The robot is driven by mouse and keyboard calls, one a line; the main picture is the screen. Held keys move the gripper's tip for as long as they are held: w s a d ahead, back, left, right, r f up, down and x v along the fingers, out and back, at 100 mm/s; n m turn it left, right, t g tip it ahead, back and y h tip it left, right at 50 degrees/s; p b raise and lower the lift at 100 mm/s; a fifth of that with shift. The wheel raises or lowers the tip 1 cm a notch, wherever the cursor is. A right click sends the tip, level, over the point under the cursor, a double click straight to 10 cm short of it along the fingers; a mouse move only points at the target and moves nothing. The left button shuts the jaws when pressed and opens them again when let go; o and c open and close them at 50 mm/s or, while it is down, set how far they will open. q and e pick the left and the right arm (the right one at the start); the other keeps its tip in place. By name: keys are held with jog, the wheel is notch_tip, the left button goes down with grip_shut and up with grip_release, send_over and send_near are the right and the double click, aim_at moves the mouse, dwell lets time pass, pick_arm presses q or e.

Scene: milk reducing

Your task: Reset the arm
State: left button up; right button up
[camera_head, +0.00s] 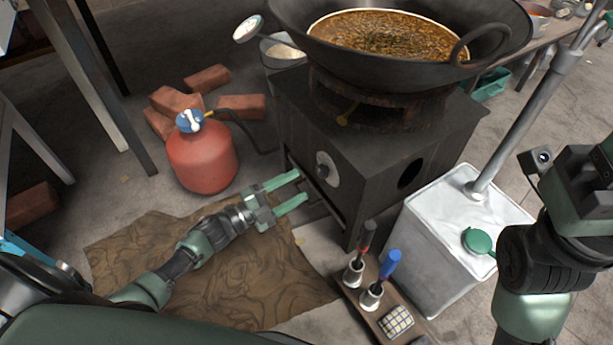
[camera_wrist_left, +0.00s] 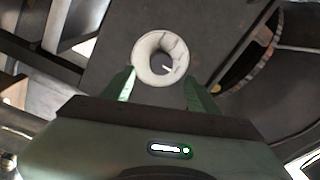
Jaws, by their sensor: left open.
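My left gripper (camera_head: 302,188) reaches in from the lower left in the head view, its two green fingers apart, with nothing visible between them. It points at the front of the dark box stove (camera_head: 345,185), close to a knob on a round pale plate (camera_head: 327,168). In the left wrist view the open fingers (camera_wrist_left: 160,88) frame a pale ring-shaped piece (camera_wrist_left: 160,58) on a dark panel; I cannot tell whether they touch it. My right arm stands at the right edge, its wrist beside the white canister; its fingertips are not visible.
A large wok (camera_head: 285,18) of brown liquid sits on the stove. A red gas cylinder (camera_head: 203,158) with a hose stands by bricks (camera_head: 207,79). A white canister (camera_head: 440,235) with a pole stands at right. A small board (camera_head: 352,293) holds handled tools. A brown cloth (camera_head: 130,245) covers the floor.

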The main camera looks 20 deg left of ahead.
pick_arm(q)
jog(key=shift+s+a, duration=0.4)
jog(key=shift+s, duration=0.05)
